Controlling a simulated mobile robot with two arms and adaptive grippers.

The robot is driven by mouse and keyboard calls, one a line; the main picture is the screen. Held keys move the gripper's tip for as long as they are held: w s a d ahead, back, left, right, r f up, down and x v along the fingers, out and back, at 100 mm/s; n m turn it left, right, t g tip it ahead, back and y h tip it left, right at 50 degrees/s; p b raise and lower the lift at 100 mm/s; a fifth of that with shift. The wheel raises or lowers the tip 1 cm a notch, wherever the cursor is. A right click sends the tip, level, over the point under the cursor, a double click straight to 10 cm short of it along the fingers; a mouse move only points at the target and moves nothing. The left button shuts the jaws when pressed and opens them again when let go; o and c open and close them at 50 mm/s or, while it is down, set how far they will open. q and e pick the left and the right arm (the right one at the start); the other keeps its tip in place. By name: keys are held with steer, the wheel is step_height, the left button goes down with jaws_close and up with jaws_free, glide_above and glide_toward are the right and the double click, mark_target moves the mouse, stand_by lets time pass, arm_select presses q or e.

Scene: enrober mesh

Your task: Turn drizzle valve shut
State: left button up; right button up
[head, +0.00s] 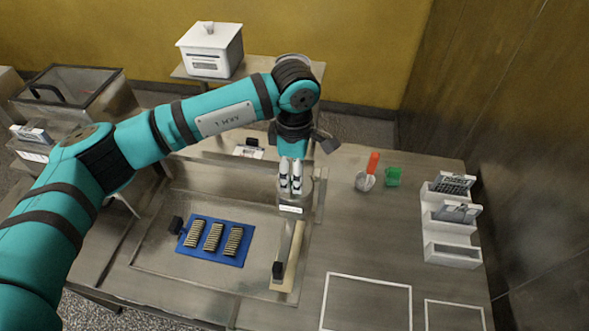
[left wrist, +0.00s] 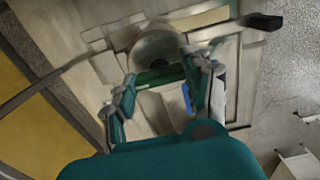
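My left gripper (head: 291,190) reaches down over a round metal drizzle unit (head: 306,190) with a white label, at the right end of the enrober tray. In the left wrist view its two fingers (left wrist: 160,85) stand apart. A dark green bar (left wrist: 158,77) and the rounded unit (left wrist: 158,45) show between or just beyond them; I cannot tell whether they touch. I cannot tell which part is the valve. My right gripper is out of view.
A blue mat (head: 237,260) with several ridged bars lies in the metal tray (head: 150,262). An orange-handled scoop (head: 366,180), a green item (head: 393,176) and a white rack (head: 450,254) stand on the right. Between them and the tray the table is clear.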

arm_select(q)
steer(key=c, duration=0.4)
steer(key=shift+f+n+b, duration=0.15)
steer(key=shift+n+b, duration=0.15)
steer(key=shift+b, duration=0.4)
steer(key=n+b, duration=1.1)
steer(key=b, duration=0.2)
steer(key=shift+b, duration=0.3)
steer(key=n+b, duration=0.2)
steer(key=n, duration=0.1)
steer(key=shift+b, duration=0.35)
steer(key=shift+r+n+b, duration=0.2)
steer(key=shift+n+b, duration=0.75)
steer(key=shift+n, duration=0.65)
steer(key=o, duration=1.2)
